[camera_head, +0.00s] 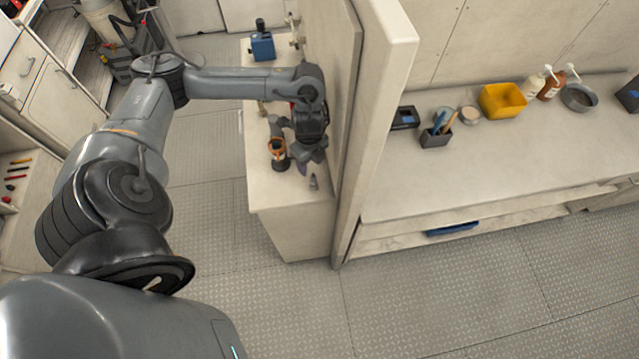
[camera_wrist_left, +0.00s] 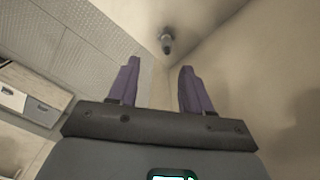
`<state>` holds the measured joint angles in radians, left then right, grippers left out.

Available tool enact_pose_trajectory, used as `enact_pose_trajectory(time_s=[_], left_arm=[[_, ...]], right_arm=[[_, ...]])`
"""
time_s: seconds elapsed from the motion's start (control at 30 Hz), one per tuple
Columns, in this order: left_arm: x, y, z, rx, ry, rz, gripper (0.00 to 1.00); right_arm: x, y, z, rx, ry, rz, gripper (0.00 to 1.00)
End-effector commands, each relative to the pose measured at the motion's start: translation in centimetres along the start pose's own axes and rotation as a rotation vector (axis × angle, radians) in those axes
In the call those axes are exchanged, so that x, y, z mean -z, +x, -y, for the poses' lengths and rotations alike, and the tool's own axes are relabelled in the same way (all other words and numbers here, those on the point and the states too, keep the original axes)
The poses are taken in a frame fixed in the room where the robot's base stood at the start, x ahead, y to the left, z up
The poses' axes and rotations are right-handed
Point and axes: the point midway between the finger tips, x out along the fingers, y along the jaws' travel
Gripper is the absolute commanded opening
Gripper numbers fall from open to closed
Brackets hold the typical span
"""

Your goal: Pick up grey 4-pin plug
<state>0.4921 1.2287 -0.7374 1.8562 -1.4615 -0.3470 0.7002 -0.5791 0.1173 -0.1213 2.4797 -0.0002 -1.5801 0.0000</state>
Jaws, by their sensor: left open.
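The grey 4-pin plug (camera_head: 314,182) is a small grey piece standing on the narrow counter (camera_head: 270,194), near its front end and close to the partition. In the left wrist view the plug (camera_wrist_left: 167,44) shows beyond the fingertips, roughly midway between them and a little towards the right finger. My left gripper (camera_head: 312,168) hangs over the counter just behind the plug. In the wrist view its two fingers (camera_wrist_left: 158,82) are apart with nothing between them. The plug's pins cannot be made out. My right gripper is in neither view.
A tall partition (camera_head: 377,100) stands right beside the gripper. A dark item with an orange ring (camera_head: 278,150) stands left of it on the counter. A blue device (camera_head: 262,45) is at the back. A workbench (camera_head: 480,170) with a yellow bin (camera_head: 502,100) lies beyond the partition.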

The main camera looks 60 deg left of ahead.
Motion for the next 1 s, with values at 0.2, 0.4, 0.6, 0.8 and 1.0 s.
enact_pose_trajectory(time_s=[0.2,0.4,0.6,0.8,1.0], left_arm=[[0.4,2.5,0.4,0.009,0.001,-0.008,0.49],[0.4,4.6,0.6,0.011,0.002,-0.009,0.49],[0.4,5.4,0.6,0.012,0.002,-0.009,0.49],[0.1,7.5,0.9,0.009,0.0,-0.008,0.49],[0.1,9.7,1.1,0.011,0.001,-0.007,0.49]], right_arm=[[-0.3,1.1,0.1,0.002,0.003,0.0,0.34],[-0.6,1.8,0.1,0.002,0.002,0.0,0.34],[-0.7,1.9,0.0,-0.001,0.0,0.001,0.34],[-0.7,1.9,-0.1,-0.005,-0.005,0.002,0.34],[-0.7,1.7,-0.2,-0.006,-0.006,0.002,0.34]])
